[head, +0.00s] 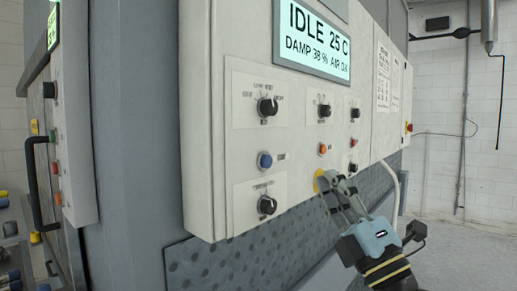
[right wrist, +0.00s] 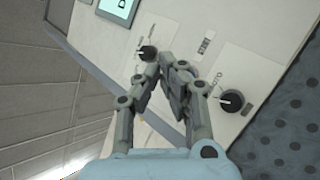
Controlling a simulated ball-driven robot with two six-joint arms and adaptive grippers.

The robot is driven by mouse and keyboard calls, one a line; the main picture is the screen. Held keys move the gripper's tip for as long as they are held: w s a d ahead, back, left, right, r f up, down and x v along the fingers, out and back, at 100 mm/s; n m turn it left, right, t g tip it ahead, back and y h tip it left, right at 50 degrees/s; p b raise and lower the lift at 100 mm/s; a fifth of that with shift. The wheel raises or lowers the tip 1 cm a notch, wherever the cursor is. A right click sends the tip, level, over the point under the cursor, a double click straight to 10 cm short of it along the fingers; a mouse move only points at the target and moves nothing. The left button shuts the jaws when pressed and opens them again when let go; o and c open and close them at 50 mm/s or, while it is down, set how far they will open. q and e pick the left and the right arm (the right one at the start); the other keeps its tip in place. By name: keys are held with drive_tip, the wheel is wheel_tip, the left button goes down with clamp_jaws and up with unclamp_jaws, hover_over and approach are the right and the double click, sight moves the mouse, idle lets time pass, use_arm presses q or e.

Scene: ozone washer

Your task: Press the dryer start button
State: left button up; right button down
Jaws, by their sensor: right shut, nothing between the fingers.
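The control panel (head: 220,140) fills the middle of the head view. It carries a blue button (head: 265,160), an orange button (head: 322,149) and a yellow button (head: 318,181). Their labels are too small to read, so I cannot tell which one is the dryer start button. My right gripper (head: 333,180) is shut and empty, its fingertips at the yellow button and partly covering it. I cannot tell whether they touch it. In the right wrist view the shut fingertips (right wrist: 166,62) are beside a black knob (right wrist: 147,53). My left gripper is out of view.
A display (head: 313,38) reads "IDLE 25 C", "DAMP 38 %", "AIR OK". Black knobs (head: 267,107) stick out around the buttons. At the left, another unit has a black handle (head: 33,180). Open floor (head: 460,245) shows at the right.

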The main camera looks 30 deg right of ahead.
sight(266, 161)
use_arm(q)
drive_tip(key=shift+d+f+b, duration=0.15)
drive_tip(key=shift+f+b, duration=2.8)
drive_tip(key=shift+b, duration=0.4)
use_arm(e)
drive_tip(key=w+a+r, duration=0.2)
drive_tip(key=w+a, duration=0.1)
drive_tip(key=w, duration=0.5)
drive_tip(key=shift+w, duration=0.15)
drive_tip(key=shift+a, duration=0.1)
drive_tip(key=shift+w+a, duration=0.2)
drive_tip(key=shift+w, duration=0.2)
